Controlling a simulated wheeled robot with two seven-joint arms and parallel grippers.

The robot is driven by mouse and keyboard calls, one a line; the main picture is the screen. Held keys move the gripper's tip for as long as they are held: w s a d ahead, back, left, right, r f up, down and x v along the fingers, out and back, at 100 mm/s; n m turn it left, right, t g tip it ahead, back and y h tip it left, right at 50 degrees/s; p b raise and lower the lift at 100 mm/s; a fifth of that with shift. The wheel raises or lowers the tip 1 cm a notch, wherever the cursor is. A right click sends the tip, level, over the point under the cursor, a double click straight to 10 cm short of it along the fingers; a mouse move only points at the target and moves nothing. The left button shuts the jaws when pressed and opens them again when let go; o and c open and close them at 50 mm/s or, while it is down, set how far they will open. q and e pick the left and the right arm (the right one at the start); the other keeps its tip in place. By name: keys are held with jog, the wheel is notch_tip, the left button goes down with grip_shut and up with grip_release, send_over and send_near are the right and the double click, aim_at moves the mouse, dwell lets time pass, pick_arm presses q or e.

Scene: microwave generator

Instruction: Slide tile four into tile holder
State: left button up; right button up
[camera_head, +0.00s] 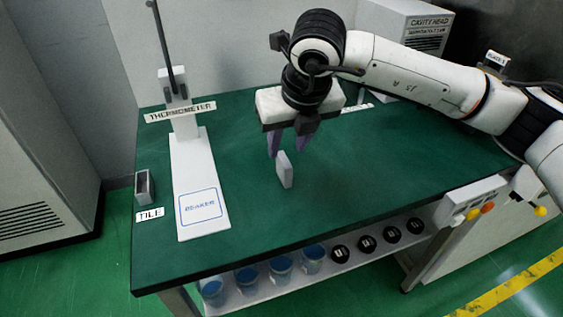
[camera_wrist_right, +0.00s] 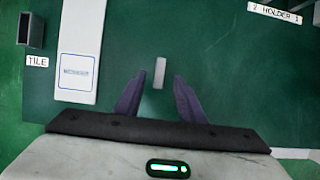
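A white upright tile (camera_head: 285,169) stands on the green table, and it also shows in the wrist view (camera_wrist_right: 159,73). My right gripper (camera_head: 288,148) hangs over the table, pointing down, with its purple fingers apart. In the wrist view the tile lies in line with the gap between the fingertips (camera_wrist_right: 159,80), with clear space on both sides. No contact is visible. The tile holder (camera_head: 145,187) is a small dark open-topped box at the table's left edge, beside a "TILE" label (camera_head: 150,214); it also shows in the wrist view (camera_wrist_right: 30,31). My left gripper is not in view.
A white thermometer stand (camera_head: 187,150) with a long flat base lies between the holder and the tile. A white cavity head box (camera_head: 405,25) stands at the back. Blue-filled beakers (camera_head: 280,265) and black round items sit on a shelf below. The table's front middle is clear.

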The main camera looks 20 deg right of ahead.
aim_at(284, 159)
jog(key=shift+p+x, duration=0.55)
jog(key=shift+x, duration=2.85)
jog(key=shift+s, duration=0.15)
grip_shut()
